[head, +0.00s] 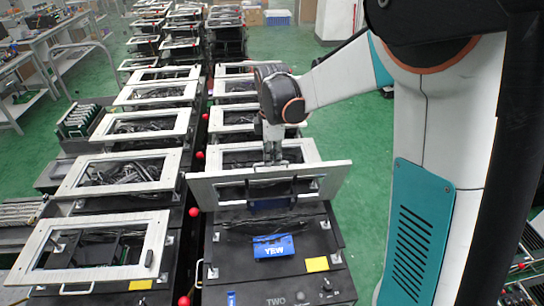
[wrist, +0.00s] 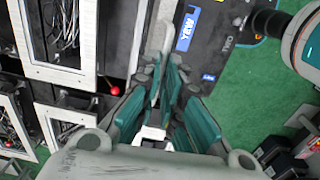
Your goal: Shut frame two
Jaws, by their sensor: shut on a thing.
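Frame two (head: 335,180) is the pale rectangular frame hinged on the black fixture (head: 225,245) marked TWO. In the head view it stands raised and steeply tilted, seen nearly edge-on above the fixture. My gripper (head: 272,160) is at the middle of its upper edge, shut on the frame. In the wrist view my gripper's teal-lined fingers (wrist: 165,95) point towards the fixture, and a pale strip of frame two (wrist: 157,30) shows beyond them. The exact grip is hidden by the fingers.
A neighbouring pale frame (head: 150,250) lies to the left, with red ball knobs (head: 193,212) between the rows. More fixtures stand behind. Green floor (head: 365,200) is clear to the right.

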